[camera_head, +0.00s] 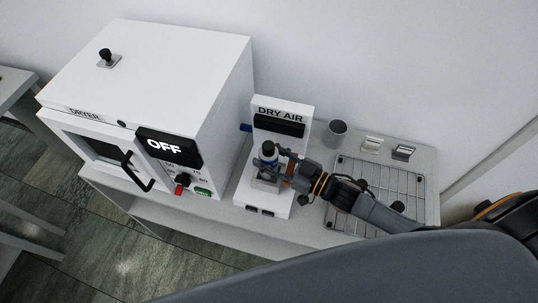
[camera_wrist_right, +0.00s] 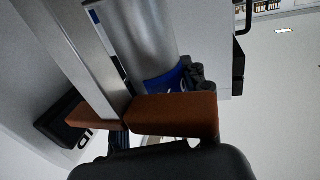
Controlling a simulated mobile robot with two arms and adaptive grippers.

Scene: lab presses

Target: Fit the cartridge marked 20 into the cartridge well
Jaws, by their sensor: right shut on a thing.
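My right gripper (camera_head: 281,170) reaches in from the right to the front of the white DRY AIR unit (camera_head: 281,112) and is shut on a cartridge (camera_head: 268,150). The cartridge has a dark round top and blue below it, and stands roughly upright at the cartridge well (camera_head: 262,186). I cannot tell how deep it sits in the well. The right wrist view shows the orange finger pads (camera_wrist_right: 128,118) beside a pale cylinder with a blue band (camera_wrist_right: 166,82). The number on the cartridge is not readable. My left gripper is not in view.
A white dryer (camera_head: 180,85) reading OFF stands left of the unit. A grey cup (camera_head: 336,132), two small metal clips (camera_head: 403,152) and a wire rack (camera_head: 340,172) are to the right on the bench. My right arm passes over the rack.

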